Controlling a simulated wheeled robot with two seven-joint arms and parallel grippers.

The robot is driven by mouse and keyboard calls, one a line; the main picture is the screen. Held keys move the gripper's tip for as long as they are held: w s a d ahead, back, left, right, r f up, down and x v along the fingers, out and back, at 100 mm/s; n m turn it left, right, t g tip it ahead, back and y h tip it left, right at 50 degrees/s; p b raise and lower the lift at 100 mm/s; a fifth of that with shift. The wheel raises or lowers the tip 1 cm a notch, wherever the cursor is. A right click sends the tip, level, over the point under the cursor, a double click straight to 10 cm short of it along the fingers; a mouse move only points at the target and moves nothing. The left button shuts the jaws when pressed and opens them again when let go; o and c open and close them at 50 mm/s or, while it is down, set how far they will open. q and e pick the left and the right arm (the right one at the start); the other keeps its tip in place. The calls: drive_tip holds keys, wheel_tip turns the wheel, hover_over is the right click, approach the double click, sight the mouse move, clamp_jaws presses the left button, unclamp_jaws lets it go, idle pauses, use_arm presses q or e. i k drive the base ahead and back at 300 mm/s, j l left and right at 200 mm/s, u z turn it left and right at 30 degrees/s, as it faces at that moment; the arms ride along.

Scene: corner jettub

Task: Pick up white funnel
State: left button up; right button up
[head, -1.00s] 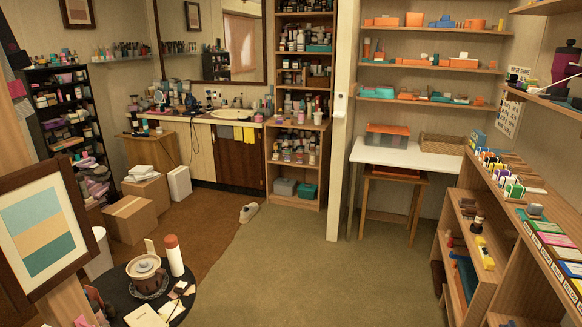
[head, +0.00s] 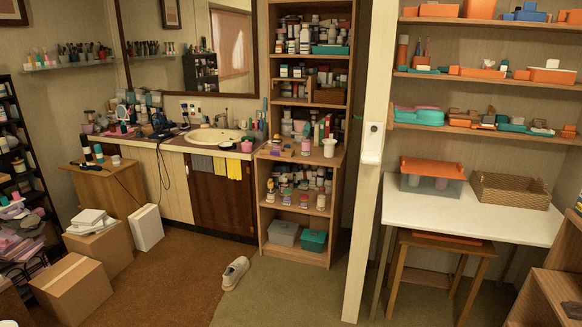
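I cannot pick out a white funnel with certainty. A small white cup-like object (head: 329,147) stands at the right front edge of the tall wooden shelf's (head: 264,200) middle ledge; it is too small to tell whether it is a funnel. The ledge also holds bottles and a pink jar (head: 306,147). Neither of my grippers is in view.
A counter with a sink (head: 213,137) stands left of the shelf, and a white table (head: 470,212) with a stool under it stands right of a white post (head: 371,200). Cardboard boxes (head: 72,288) and a shoe (head: 235,272) are on the floor. The carpet (head: 285,300) before the shelf is clear.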

sight(330, 142)
drive_tip(key=i, duration=2.5)
